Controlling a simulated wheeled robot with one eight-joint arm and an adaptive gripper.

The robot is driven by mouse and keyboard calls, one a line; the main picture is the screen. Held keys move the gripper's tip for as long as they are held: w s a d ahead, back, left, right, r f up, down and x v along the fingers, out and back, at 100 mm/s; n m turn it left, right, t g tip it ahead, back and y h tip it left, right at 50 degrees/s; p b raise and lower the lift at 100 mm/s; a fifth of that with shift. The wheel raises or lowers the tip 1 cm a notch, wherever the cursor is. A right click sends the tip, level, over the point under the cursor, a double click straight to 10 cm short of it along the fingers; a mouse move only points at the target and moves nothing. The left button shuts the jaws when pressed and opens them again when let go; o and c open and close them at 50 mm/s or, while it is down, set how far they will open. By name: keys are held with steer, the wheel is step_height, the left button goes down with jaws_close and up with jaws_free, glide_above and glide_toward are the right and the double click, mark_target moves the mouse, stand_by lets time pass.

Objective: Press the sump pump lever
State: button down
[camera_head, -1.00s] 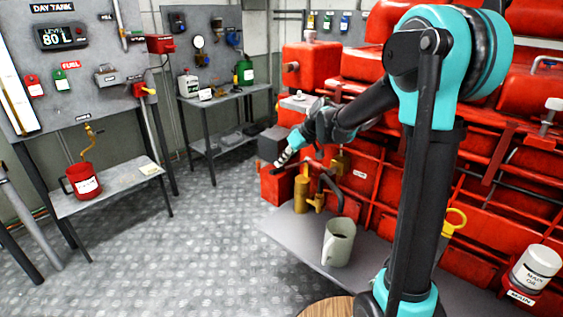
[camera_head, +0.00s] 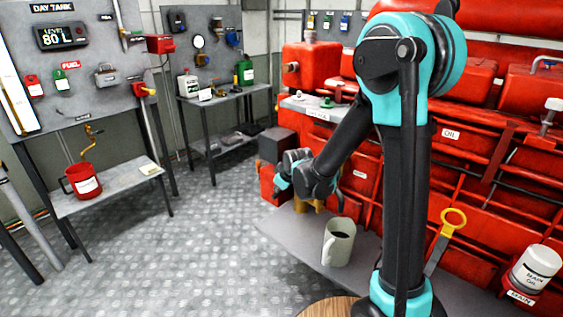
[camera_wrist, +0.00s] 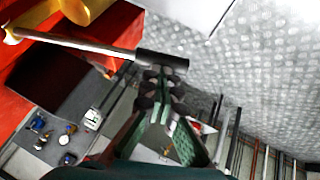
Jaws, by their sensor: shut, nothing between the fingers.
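The sump pump lever (camera_wrist: 100,48) is a pale metal rod with a dark cylindrical grip (camera_wrist: 160,63) at its end, in the wrist view. Its other end meets a brass part (camera_wrist: 80,10) beside a red surface. My gripper (camera_wrist: 163,85) is shut and empty, its fingertips right at the dark grip. Whether they touch it I cannot tell. In the head view my gripper (camera_head: 279,192) is low beside a red box (camera_head: 267,180) at the engine's left end. My arm hides most of the brass pump there, and the lever cannot be made out.
A grey-green mug (camera_head: 338,242) stands on the grey ledge (camera_head: 290,232) close to my forearm. A bench (camera_head: 120,187) with a red jug (camera_head: 84,182) is at left. The floor between is clear.

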step_height(320, 180, down, 2)
steer(key=shift+w+d+f, duration=0.1)
steer(key=shift+d+f, duration=0.1)
stand_by(0.4)
steer(key=r, duration=0.1)
steer(key=a+r, duration=0.1)
steer(key=r, duration=0.1)
steer(key=s+r, duration=0.1)
steer(key=shift+a+r, duration=0.25)
steer(key=shift+a, duration=0.15)
steer(key=a+v, duration=0.1)
steer(key=v, duration=1.8)
steer(key=shift+s, duration=0.4)
steer(key=shift+d, duration=0.1)
